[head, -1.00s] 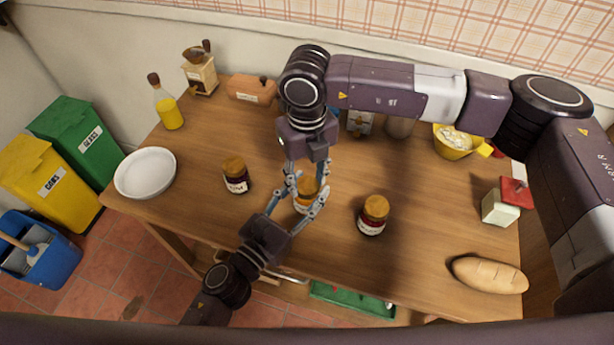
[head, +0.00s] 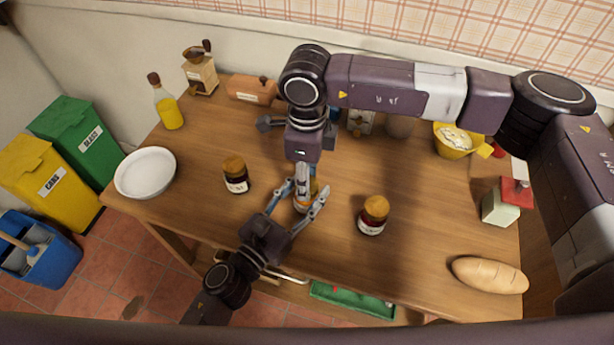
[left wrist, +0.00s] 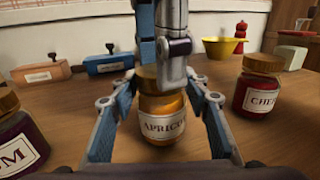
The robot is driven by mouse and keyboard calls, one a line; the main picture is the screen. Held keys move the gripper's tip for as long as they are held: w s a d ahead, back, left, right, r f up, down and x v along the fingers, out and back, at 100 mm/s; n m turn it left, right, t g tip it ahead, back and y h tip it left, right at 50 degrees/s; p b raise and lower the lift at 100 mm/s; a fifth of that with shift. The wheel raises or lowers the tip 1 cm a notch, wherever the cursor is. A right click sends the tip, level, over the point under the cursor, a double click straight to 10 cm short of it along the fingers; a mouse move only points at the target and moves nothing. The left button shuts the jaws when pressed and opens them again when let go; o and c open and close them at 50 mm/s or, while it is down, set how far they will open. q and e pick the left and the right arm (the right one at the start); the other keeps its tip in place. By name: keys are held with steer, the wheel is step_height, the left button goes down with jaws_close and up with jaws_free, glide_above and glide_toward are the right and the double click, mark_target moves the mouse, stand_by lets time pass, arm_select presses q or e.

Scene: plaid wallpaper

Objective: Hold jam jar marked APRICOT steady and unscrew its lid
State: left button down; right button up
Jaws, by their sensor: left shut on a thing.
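The amber jam jar (left wrist: 160,127) stands upright on the table in the left wrist view, its label reading "APRICO" before the rest is cut off. Its gold lid (left wrist: 147,80) sits on top, partly covered. My left gripper (left wrist: 160,112) is shut on the jar's body, one finger on each side. My right gripper (left wrist: 168,66) comes down from above at the lid, one finger in front of it and the other behind. Whether its fingers press on the lid cannot be told. In the head view both grippers mostly hide the jar.
A dark jar with label ending in M (head: 235,174) stands left and a jar labelled "CHE" (head: 373,215) stands close on the right. A white plate (head: 145,173), bread (head: 489,275) and yellow bowl (head: 453,141) are farther off. The wooden table between is clear.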

steer(key=o, duration=1.3)
steer(key=shift+r, duration=2.3)
steer(key=shift+c, duration=0.4)
steer(key=m, duration=0.2)
steer(key=r+m, duration=0.1)
steer(key=m, duration=0.3)
steer(key=shift+r, duration=0.25)
steer(key=m, duration=0.3)
steer(key=shift+r+m, duration=0.4)
steer(key=m, duration=0.2)
steer(key=r+m, duration=0.1)
steer(key=m, duration=0.1)
steer(key=shift+f+m, duration=0.4)
steer(key=shift+f, duration=3.55)
